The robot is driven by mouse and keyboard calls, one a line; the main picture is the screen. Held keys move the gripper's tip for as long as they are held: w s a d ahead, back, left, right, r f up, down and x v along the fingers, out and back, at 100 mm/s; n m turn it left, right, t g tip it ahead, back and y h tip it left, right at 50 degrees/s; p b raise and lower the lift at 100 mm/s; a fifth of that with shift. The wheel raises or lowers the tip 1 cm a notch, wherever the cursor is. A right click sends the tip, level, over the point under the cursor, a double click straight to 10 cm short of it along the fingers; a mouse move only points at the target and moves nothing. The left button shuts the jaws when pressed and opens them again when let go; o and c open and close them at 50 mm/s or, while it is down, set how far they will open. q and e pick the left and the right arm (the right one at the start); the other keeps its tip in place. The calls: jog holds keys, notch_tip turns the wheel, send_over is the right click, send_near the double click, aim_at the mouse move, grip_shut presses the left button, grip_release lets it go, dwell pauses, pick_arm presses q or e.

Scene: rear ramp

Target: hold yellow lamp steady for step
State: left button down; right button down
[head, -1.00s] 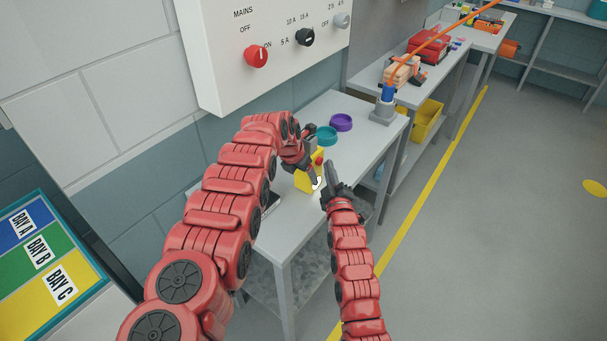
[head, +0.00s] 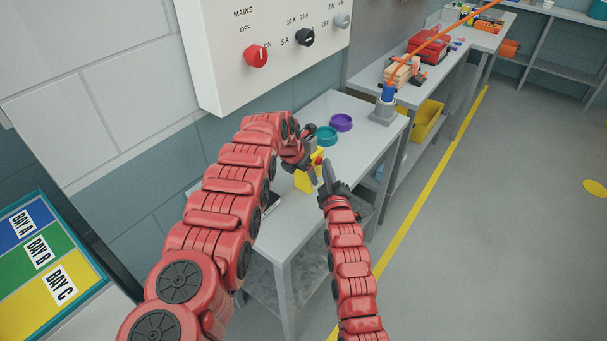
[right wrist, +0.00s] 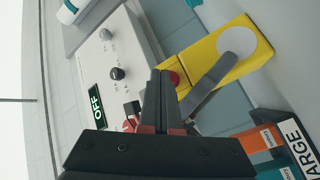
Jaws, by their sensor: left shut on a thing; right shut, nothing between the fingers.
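The yellow lamp (head: 304,182) is at the near bench, partly hidden by my grippers in the head view. In the right wrist view the lamp (right wrist: 207,60) shows a round white face and a red button. My left gripper (head: 310,164) is shut on the lamp, and one grey finger lies across it in the right wrist view. My right gripper (head: 326,167) is shut and empty, close beside the lamp. Its fingertips (right wrist: 161,74) appear right by the red button (right wrist: 172,78); I cannot tell whether they touch it.
The grey bench (head: 345,155) holds a teal bowl (head: 327,136) and a purple bowl (head: 341,122). A white control panel (head: 270,45) with knobs hangs above. A grey post with a blue collar (head: 388,93) stands at the bench's far end. Open floor lies to the right.

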jog(key=shift+s+d, duration=0.3)
jog(key=s+d, duration=0.3)
jog(key=d, duration=0.2)
jog(key=shift+s, duration=0.25)
dwell(0.4)
pick_arm(q)
grip_release()
